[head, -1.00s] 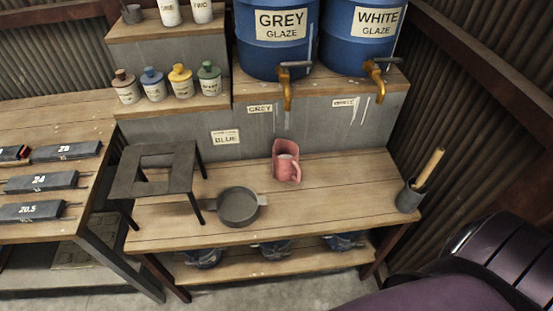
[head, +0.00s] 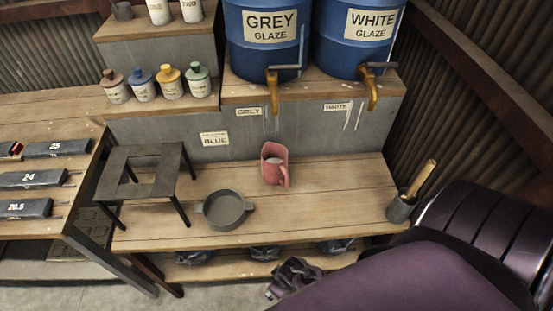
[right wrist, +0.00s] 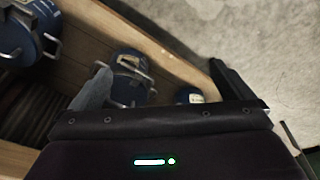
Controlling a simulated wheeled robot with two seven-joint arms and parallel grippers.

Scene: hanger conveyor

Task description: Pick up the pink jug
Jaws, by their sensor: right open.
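The pink jug (head: 274,164) stands upright on the wooden bench below the grey glaze barrel's tap, its handle toward the lower right. My right gripper (head: 292,277) shows at the bench's front edge, lower than the bench top and well short of the jug. In the right wrist view its two fingers (right wrist: 155,85) are spread apart with nothing between them. Beyond them are blue containers on the lower shelf. The jug is not in the right wrist view. My left gripper is in neither view.
A grey round pan (head: 226,210) and a dark metal stand (head: 143,172) are left of the jug. A grey pot with a wooden-handled tool (head: 401,209) stands at the right end. Brass taps (head: 273,95) hang above the bench. The bench between jug and pot is clear.

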